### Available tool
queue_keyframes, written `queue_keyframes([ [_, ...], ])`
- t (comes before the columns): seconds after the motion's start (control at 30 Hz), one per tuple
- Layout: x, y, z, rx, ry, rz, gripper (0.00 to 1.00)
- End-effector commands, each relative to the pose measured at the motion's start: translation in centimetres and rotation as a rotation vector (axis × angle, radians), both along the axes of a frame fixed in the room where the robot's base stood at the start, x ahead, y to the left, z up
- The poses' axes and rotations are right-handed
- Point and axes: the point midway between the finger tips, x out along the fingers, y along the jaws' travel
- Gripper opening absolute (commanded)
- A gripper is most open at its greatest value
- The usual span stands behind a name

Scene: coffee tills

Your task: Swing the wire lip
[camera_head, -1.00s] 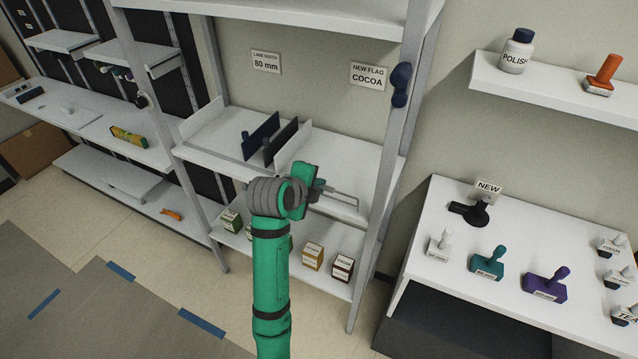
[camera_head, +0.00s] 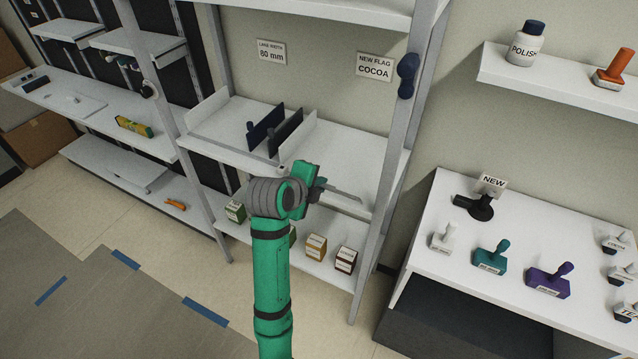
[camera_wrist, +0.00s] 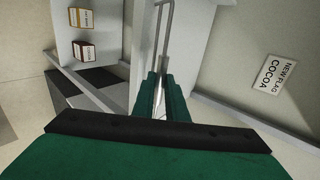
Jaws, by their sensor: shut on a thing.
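The wire lip is a thin grey wire loop at the front of the middle shelf, right of the dividers; it shows in the head view (camera_head: 345,193) and in the wrist view (camera_wrist: 166,22). My gripper (camera_head: 316,186) is at the left end of the wire. In the wrist view my green fingers (camera_wrist: 162,97) are shut on the wire, which runs away from between them. The exact grip point is partly hidden by the fingers.
The middle shelf (camera_head: 345,165) carries dark upright dividers (camera_head: 285,132) to the left; its right part is clear. Small boxes (camera_head: 316,246) stand on the lower shelf. A grey post (camera_head: 385,190) stands right of the wire. A table (camera_head: 425,262) with stamps is farther right.

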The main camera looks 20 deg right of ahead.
Motion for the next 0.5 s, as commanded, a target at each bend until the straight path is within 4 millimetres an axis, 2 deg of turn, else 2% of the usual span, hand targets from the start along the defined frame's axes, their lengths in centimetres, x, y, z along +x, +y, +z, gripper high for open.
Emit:
queue_keyframes([
  [0.2, -0.83, 0.69, -0.94, 0.001, 0.003, -0.002, 0.00],
  [0.5, -0.86, 0.73, -0.97, 0.001, 0.002, -0.002, 0.00],
])
